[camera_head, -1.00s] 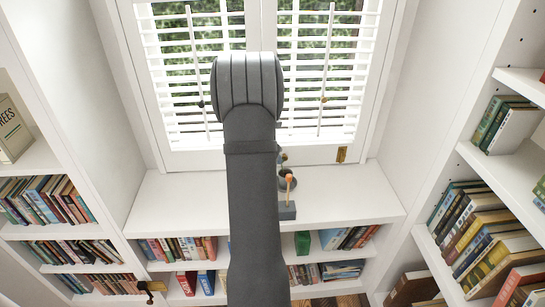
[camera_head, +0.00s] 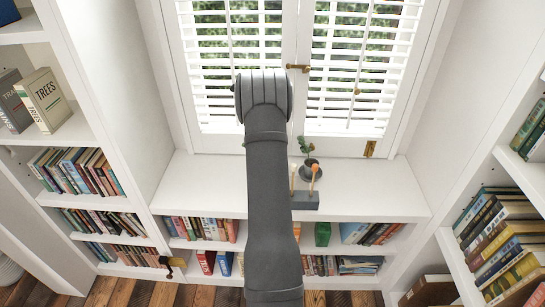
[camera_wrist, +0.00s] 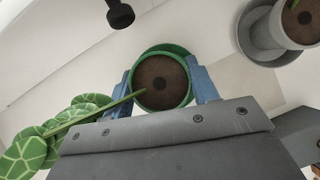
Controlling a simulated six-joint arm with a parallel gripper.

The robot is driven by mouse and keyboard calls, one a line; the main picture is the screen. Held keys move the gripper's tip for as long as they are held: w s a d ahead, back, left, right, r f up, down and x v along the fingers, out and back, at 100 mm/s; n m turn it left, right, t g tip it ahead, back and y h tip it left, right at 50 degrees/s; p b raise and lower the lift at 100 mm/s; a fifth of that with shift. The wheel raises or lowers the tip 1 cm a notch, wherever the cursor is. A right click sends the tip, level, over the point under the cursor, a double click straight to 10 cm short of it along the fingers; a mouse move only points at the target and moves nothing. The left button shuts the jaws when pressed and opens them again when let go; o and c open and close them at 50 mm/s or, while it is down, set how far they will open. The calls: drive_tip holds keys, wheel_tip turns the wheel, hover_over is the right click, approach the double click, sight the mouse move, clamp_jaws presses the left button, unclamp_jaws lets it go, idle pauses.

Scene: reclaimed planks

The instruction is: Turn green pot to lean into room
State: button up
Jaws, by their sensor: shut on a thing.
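The green pot (camera_wrist: 162,101), filled with dark soil, shows from above in the wrist view. Its plant (camera_wrist: 75,122) has a long stem leaning over the rim to the lower left of the picture, ending in round pale-veined leaves. My gripper (camera_wrist: 163,84) is shut on the pot, one blue finger on each side. I cannot tell whether the pot touches the white surface beneath. In the head view my arm hides the gripper and the green pot.
A grey pot (camera_wrist: 258,32) on a saucer stands close by; it also shows on the white sill (camera_head: 230,185). A grey block (camera_head: 305,201) with upright sticks stands in front of it. Shuttered windows (camera_head: 350,60) are behind; bookshelves flank both sides. The sill's right part is clear.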

drive_tip(key=shift+f, duration=0.55)
drive_tip(key=o, duration=1.4)
drive_tip(key=shift+c, duration=0.2)
drive_tip(key=v, duration=1.7)
drive_tip(key=shift+r, duration=0.2)
drive_tip(key=shift+f, duration=0.1)
drive_tip(key=x, duration=1.7)
drive_tip(key=shift+s, duration=0.1)
